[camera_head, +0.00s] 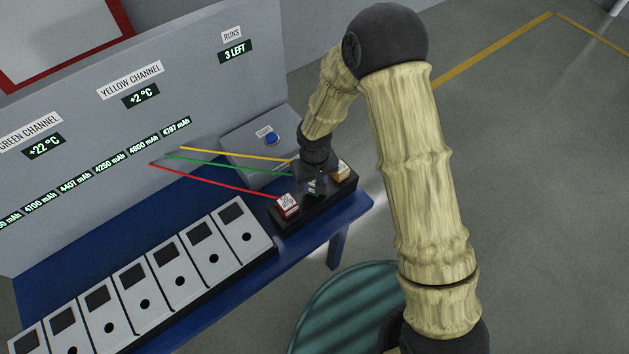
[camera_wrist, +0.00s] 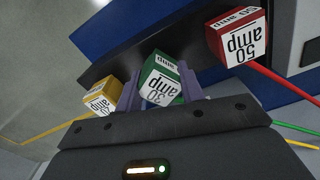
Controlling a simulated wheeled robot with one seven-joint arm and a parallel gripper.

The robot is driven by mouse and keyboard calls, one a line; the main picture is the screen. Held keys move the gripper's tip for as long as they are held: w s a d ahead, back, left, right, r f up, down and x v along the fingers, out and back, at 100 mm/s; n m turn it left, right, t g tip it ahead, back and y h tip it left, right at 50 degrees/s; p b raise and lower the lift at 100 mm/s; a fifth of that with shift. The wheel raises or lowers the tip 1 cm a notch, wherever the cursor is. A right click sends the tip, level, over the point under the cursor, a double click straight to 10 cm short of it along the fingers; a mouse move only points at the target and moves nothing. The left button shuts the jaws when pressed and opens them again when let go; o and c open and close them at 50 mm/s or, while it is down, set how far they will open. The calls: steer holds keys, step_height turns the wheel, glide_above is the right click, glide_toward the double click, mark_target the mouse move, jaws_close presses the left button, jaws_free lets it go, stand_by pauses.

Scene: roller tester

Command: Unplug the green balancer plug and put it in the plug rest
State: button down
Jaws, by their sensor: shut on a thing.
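The green plug (camera_wrist: 160,82), with a white label reading 30 amp, sits between the two fingers of my gripper (camera_wrist: 162,92) in the wrist view. My gripper is shut on it. In the head view my gripper (camera_head: 314,180) is over the middle of a black plug rest (camera_head: 290,218) and hides most of the green plug (camera_head: 315,187). The red 50 amp plug (camera_head: 288,205) stands to the left and the yellow plug (camera_head: 341,171) to the right. I cannot tell whether the green plug is lifted clear of the rest.
Red, green and yellow cables run from the panel (camera_head: 230,90) to the plugs. A row of several grey battery-like units (camera_head: 145,290) lies on the blue table (camera_head: 45,282). A grey box with a blue button (camera_head: 271,139) stands behind. A teal round object (camera_head: 345,305) is below the table's right end.

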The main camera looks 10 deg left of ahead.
steer(key=shift+f+b, duration=0.6)
steer(key=shift+f, duration=0.15)
steer(key=c, duration=0.8)
jaws_free()
steer(key=shift+w+r, duration=0.15)
steer(key=shift+r, duration=0.35)
step_height(320, 180, up, 16)
steer(key=b, duration=0.2)
steer(key=shift+r, duration=0.2)
